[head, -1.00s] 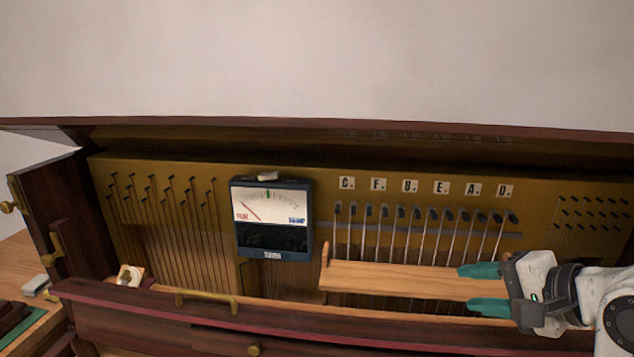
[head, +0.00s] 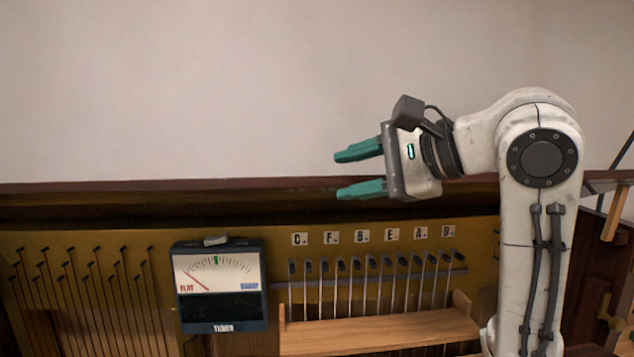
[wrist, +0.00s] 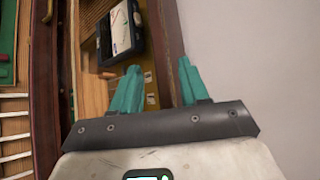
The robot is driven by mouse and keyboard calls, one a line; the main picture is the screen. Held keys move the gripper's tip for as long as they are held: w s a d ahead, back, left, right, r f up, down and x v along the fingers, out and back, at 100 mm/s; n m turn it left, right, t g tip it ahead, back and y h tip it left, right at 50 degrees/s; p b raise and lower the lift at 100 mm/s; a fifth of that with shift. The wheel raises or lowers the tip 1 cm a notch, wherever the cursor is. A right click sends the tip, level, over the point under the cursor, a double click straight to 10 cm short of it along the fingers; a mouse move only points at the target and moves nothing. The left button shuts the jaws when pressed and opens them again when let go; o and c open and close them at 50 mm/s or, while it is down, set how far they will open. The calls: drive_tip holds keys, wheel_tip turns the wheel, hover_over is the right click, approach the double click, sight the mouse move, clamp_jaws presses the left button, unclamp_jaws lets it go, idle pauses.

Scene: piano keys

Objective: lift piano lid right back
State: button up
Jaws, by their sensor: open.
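The dark wooden top edge of the piano (head: 120,187), which looks like the lid, runs across the head view below the pale wall. I cannot tell exactly where the lid's hinge or right end lies. My gripper (head: 350,171) is open and empty, its green fingers pointing left. In the head view it appears in front of this top edge, one finger above it and one about level with it. In the wrist view the fingers (wrist: 160,88) are spread, and the dark edge (wrist: 172,40) runs between them in the picture. I see no clear contact.
A tuner box (head: 218,285) with a needle dial stands in the open piano. A wooden shelf (head: 380,332) lies below the lettered tuning pins. In the wrist view, white keys (wrist: 15,147) show at left. The space in front of the wall is clear.

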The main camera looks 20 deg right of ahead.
sight(326, 181)
drive_tip(key=x, duration=0.6)
drive_tip(key=shift+w+f, duration=0.1)
clamp_jaws()
idle(0.3)
